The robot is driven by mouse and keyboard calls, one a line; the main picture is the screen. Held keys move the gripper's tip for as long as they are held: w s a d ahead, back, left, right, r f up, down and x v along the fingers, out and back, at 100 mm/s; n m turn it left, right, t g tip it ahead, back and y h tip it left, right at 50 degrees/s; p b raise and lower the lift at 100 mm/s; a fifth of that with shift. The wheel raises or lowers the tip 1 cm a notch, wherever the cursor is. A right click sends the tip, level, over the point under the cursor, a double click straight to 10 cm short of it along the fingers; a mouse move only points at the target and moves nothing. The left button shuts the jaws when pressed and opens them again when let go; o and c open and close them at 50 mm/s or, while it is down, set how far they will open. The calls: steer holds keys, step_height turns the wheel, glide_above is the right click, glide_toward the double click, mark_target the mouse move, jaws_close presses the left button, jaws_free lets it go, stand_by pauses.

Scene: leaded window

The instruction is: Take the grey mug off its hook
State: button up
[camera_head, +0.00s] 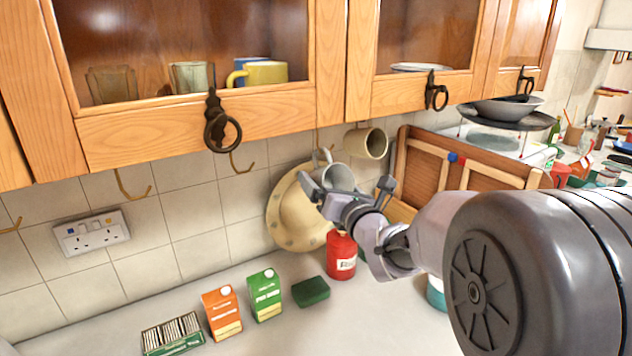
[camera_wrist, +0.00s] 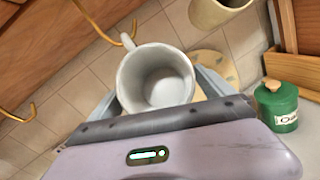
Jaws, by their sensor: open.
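The grey mug (camera_head: 337,178) hangs by its handle from a brass hook under the wall cupboard, partly hidden by my gripper in the head view. In the wrist view the grey mug (camera_wrist: 156,78) shows its open mouth towards me, with its handle at the upper left by the hook (camera_wrist: 95,22). My gripper (camera_head: 348,188) is open. Its jaws (camera_wrist: 158,90) stand on either side of the mug in the wrist view. I cannot tell whether they touch it.
A cream mug (camera_head: 374,143) hangs to the right, close by. A round cream board (camera_head: 290,215) leans on the wall behind. A red canister (camera_head: 341,255), a green sponge (camera_head: 311,291) and cartons (camera_head: 265,295) stand on the worktop below. Other hooks (camera_head: 240,163) to the left are empty.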

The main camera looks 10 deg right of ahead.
steer(key=shift+w+a, duration=0.2)
steer(key=shift+w, duration=0.4)
steer(key=shift+s, duration=0.1)
steer(key=shift+c, duration=0.8)
steer(key=shift+r, duration=0.1)
steer(key=c, duration=1.6)
